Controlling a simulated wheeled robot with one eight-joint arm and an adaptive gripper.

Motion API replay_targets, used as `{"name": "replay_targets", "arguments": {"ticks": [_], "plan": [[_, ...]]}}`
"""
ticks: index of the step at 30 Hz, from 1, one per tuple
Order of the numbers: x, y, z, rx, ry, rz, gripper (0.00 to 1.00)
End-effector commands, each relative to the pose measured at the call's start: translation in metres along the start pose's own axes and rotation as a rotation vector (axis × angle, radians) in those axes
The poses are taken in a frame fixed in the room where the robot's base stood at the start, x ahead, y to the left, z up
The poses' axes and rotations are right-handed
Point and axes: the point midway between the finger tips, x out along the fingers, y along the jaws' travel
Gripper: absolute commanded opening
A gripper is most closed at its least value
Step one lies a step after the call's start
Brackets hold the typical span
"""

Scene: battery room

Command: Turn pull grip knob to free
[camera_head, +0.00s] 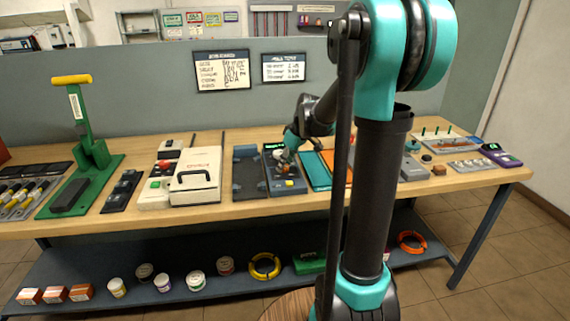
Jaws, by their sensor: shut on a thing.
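My gripper (287,155) is small in the head view, at the end of my teal and black arm, over a dark blue device (291,187) on the bench. It is shut on what looks like the pull grip knob, at the upper part of this device. The fingers largely hide the knob, so its turn position cannot be told. A small orange-red part shows just below the fingers, and a yellow spot lies lower on the device face.
A dark panel (248,175) lies left of the device, and a teal folder (316,172) lies right. A white case (196,170) and green lever stand (92,150) stand further left. My arm hides part of the bench. The lower shelf (205,290) holds tape rolls and jars.

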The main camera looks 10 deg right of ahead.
Motion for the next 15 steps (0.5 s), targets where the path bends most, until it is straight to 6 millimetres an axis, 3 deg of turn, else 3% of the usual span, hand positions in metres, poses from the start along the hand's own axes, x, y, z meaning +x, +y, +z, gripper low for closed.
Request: {"name": "replay_targets", "arguments": {"ticks": [15], "plan": [[0.0000,0.0006,0.0004,-0.051,-0.001,-0.021,0.02]]}}
